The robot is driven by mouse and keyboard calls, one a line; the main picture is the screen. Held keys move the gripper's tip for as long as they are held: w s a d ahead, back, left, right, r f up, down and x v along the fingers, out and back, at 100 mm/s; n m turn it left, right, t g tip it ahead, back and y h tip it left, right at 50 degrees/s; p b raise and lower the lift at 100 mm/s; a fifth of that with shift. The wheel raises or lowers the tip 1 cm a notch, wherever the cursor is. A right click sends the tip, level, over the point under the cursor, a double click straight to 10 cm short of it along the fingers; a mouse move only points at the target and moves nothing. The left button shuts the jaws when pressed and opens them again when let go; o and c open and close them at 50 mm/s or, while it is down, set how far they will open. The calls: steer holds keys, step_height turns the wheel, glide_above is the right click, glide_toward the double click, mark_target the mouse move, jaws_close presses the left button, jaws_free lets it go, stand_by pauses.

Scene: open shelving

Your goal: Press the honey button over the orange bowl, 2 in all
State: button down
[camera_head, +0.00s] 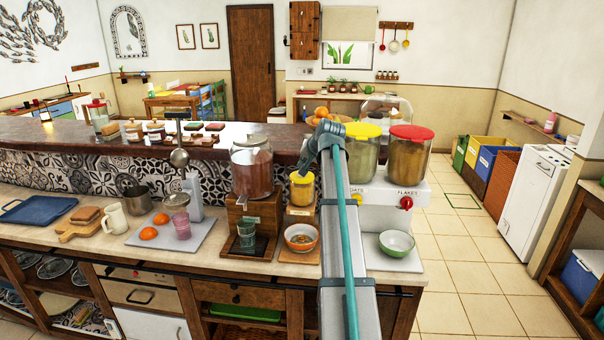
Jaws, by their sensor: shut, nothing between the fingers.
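The honey dispenser (302,190) is a small yellow container on a wooden stand, just left of my arm. The orange bowl (301,248) sits below it on the counter, with some brownish contents inside. My gripper (304,163) is shut and empty. It points down at the top of the honey dispenser, very near it. I cannot tell whether the fingertips touch the button, which is too small to make out under them. My arm covers the area right of the dispenser and bowl.
A large jar dispenser (252,172) with a glass below stands to the left. Right of my arm are a yellow-lidded jar (362,155), a red-lidded flakes jar (408,160) and a green bowl (396,244). A grey board (165,241) holds oranges and a pink cup.

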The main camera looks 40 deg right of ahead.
steer(key=shift+r+p, duration=1.2)
steer(key=shift+r, duration=1.3)
